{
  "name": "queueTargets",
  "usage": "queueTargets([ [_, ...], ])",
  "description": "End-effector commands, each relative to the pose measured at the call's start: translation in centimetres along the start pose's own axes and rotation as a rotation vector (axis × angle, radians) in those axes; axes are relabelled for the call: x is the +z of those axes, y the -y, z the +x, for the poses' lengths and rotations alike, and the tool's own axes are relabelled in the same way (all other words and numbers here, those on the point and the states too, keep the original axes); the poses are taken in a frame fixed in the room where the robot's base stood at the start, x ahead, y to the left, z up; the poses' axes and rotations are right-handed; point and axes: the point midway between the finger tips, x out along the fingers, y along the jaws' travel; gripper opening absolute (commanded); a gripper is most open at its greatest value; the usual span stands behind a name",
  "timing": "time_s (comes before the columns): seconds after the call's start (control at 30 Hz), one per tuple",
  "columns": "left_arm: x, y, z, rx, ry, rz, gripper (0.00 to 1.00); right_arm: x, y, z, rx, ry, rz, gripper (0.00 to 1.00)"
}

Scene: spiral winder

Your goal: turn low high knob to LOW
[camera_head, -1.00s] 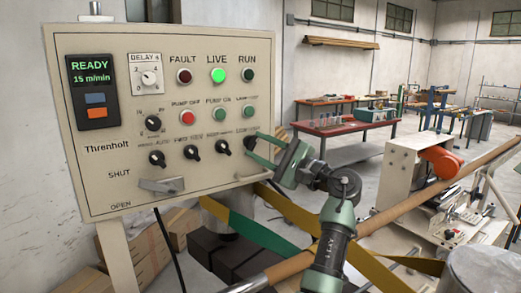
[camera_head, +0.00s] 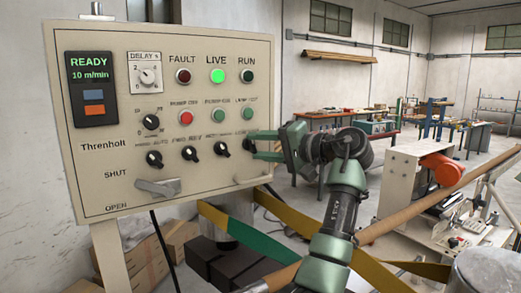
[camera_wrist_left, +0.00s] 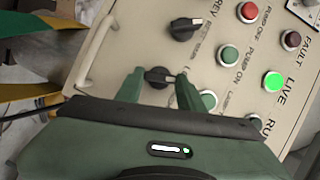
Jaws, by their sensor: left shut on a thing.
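The low high knob is the rightmost black knob in the lower row of the beige control panel (camera_head: 100,190). It is mostly hidden by my left gripper (camera_head: 250,146) in the head view. In the left wrist view the black knob (camera_wrist_left: 158,77) sits between the two green fingertips of my left gripper (camera_wrist_left: 160,85), which is shut on it. Its label is hidden by the gripper. The display (camera_head: 91,80) reads READY and 10 m/min. The LIVE lamp (camera_head: 218,76) glows green. My right gripper is not in view.
Other knobs, such as the neighbouring one (camera_head: 220,150), sit left of the held knob. Push buttons, such as the green one (camera_head: 247,114), are just above. A lever (camera_head: 158,187) and a handle (camera_head: 253,180) are below. A diagonal brown tube (camera_head: 400,222) passes near my arm.

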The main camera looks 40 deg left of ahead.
Motion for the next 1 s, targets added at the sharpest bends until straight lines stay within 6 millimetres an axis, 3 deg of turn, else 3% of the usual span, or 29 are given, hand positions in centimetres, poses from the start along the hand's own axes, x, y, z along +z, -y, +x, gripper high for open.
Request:
queueTargets([
  [0.4, 0.04, 0.21, 0.03, 0.101, 0.000, -0.239, 0.00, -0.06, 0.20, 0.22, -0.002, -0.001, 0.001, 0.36],
  [1.0, 0.06, 0.25, 0.04, 0.127, 0.000, -0.303, 0.00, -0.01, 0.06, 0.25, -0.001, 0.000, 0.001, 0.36],
])
